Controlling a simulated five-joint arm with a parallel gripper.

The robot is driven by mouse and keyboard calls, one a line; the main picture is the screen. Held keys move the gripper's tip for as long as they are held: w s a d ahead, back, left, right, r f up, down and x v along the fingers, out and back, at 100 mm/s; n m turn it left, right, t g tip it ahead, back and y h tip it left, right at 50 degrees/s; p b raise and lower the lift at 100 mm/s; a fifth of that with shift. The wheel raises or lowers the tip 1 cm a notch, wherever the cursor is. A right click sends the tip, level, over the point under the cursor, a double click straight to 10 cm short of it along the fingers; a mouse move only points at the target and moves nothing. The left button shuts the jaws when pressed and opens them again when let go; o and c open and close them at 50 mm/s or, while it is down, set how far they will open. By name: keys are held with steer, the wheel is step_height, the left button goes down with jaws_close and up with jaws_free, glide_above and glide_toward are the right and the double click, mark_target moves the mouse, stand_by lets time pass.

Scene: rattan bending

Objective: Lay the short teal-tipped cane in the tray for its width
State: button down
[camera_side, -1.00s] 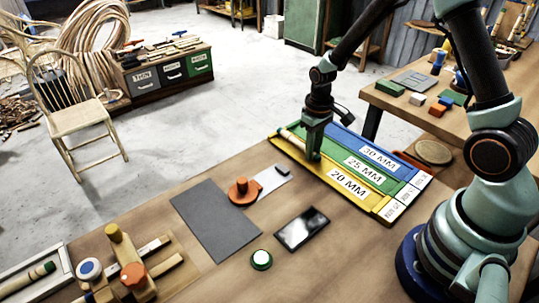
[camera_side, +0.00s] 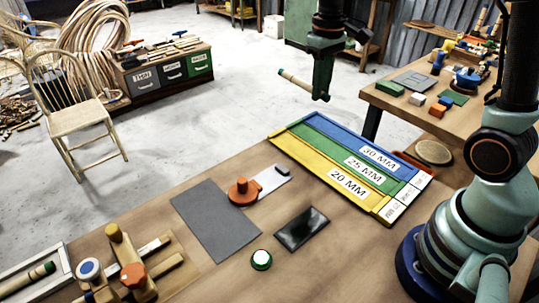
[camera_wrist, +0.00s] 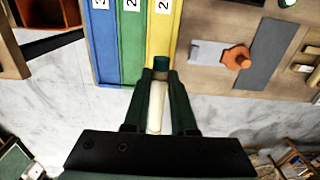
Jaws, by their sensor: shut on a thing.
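My gripper (camera_side: 322,92) is shut on a short pale cane (camera_side: 296,84) and holds it in the air above and beyond the sorting tray's far end. In the wrist view the cane (camera_wrist: 156,106) lies between the fingers, its dark teal tip (camera_wrist: 161,63) pointing up the picture. The sorting tray has a yellow 20 MM lane (camera_side: 318,169), a green 25 MM lane (camera_side: 328,145) and a blue 30 MM lane (camera_side: 344,137). All three lanes look empty. The cane is apart from the tray.
A grey mat (camera_side: 215,222), an orange device (camera_side: 243,190), a dark flat panel (camera_side: 301,229) and a green-rimmed button (camera_side: 261,260) are on the bench. A wooden jig (camera_side: 128,262) stands lower left, beside a white tray (camera_side: 62,262) holding a green-banded cane (camera_side: 30,276).

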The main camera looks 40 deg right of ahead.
steer(key=shift+r, duration=0.4)
steer(key=shift+g, duration=0.3)
steer(key=shift+f, duration=8.9)
steer(key=c, duration=0.6)
jaws_free()
steer(key=shift+c, duration=0.2)
step_height(320, 180, up, 12)
steer(key=shift+w, duration=0.35)
